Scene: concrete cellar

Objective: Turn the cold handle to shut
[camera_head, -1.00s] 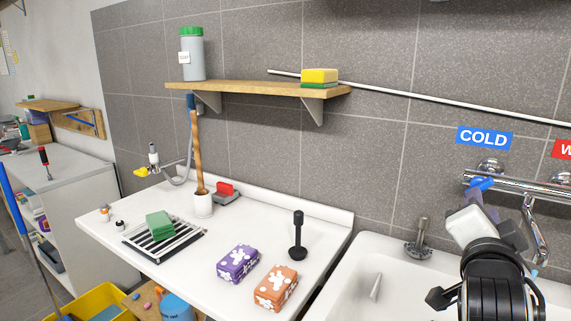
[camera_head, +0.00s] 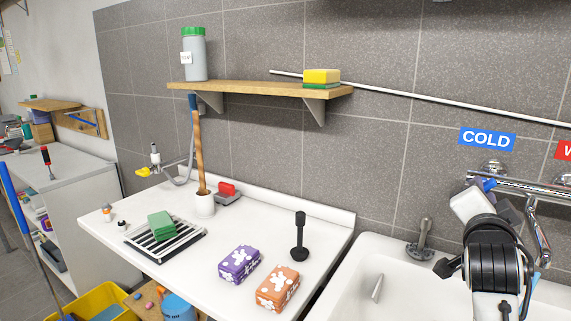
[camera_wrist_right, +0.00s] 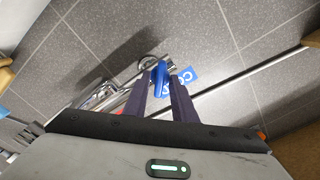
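The cold tap handle is a small blue lever (camera_head: 488,184) on the chrome wall mixer (camera_head: 520,187), under the blue COLD sign (camera_head: 487,139). My right gripper (camera_head: 487,192) is at the handle, its wrist coming up from below and partly hiding it. In the right wrist view the blue handle (camera_wrist_right: 160,77) lies between the tips of the two dark fingers (camera_wrist_right: 161,84). The fingers stand a little apart, with the handle nearly filling the gap. I cannot tell whether both fingers press on it. My left gripper is not in view.
The white sink basin (camera_head: 352,285) is below my right arm. A wooden shelf (camera_head: 260,88) and a white rail (camera_head: 420,99) run along the tiled wall.

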